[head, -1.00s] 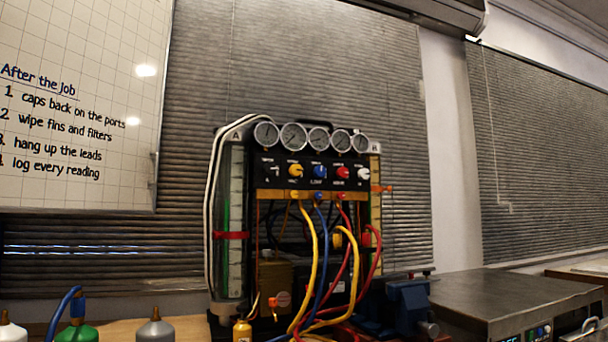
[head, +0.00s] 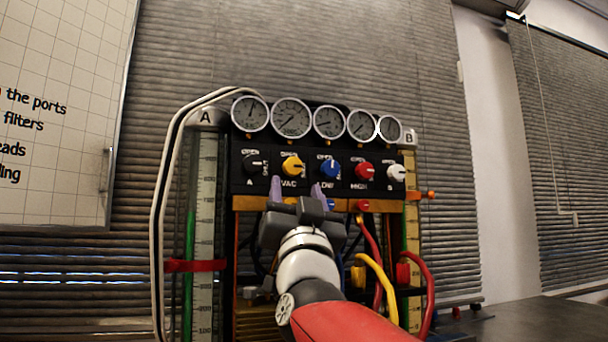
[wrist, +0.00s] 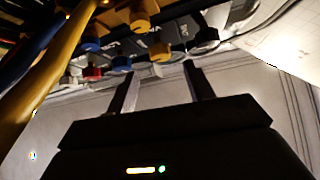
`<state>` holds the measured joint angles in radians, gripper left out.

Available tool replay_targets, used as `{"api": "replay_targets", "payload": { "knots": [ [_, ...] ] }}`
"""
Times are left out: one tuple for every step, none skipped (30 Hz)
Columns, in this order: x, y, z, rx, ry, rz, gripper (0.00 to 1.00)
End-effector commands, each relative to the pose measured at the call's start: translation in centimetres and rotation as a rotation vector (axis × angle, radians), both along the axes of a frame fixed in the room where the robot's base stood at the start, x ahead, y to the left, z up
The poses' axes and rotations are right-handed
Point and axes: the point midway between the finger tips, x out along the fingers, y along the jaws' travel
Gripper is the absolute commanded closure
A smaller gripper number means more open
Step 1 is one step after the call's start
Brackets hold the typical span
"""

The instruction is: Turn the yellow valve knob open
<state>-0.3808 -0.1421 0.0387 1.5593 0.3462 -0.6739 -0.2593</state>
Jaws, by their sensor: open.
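The yellow valve knob (head: 292,166) sits on the black panel above the VAC label, second from the left. My gripper (head: 297,186) is open and empty, its two fingers just below the knob in the head view, one to each side. In the wrist view the yellow knob (wrist: 160,52) shows just beyond the gap between the open fingers (wrist: 163,75), with nothing between them. I cannot tell how far the fingertips are from the panel. The knob's pointer is too small to read.
A black-and-white knob (head: 256,164) is left of the yellow one; blue (head: 330,168), red (head: 364,170) and white (head: 396,172) knobs are to the right. Gauges (head: 290,117) line the top. Yellow (head: 378,280) and red (head: 426,295) hoses hang below.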

Motion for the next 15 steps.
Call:
{"api": "replay_targets", "payload": {
  "knots": [
    [0.7,0.1,0.9,0.0,0.001,0.0,0.48],
    [1.1,0.2,1.3,0.0,0.001,0.0,0.48],
    [1.5,0.2,1.8,0.0,0.001,0.0,0.48],
    [1.9,0.3,2.1,-0.001,0.003,0.001,0.48],
    [2.3,0.3,2.4,-0.001,0.002,0.001,0.48],
    [2.7,0.4,2.8,-0.001,0.002,0.0,0.48],
    [3.0,0.4,3.1,-0.001,0.002,0.0,0.48],
    [3.2,0.4,3.3,-0.001,0.002,0.0,0.48],
    [3.5,0.4,3.6,-0.001,0.002,0.0,0.48],
    [3.7,0.5,3.7,-0.001,0.003,0.0,0.48],
    [3.9,0.5,3.8,-0.001,0.004,0.001,0.48],
    [4.0,0.5,3.9,-0.002,0.003,0.001,0.48],
    [4.1,0.5,4.0,-0.001,0.003,0.001,0.48],
    [4.1,0.5,4.1,-0.001,0.003,0.001,0.48],
    [4.2,0.5,4.1,-0.001,0.003,0.001,0.48]
  ]
}}
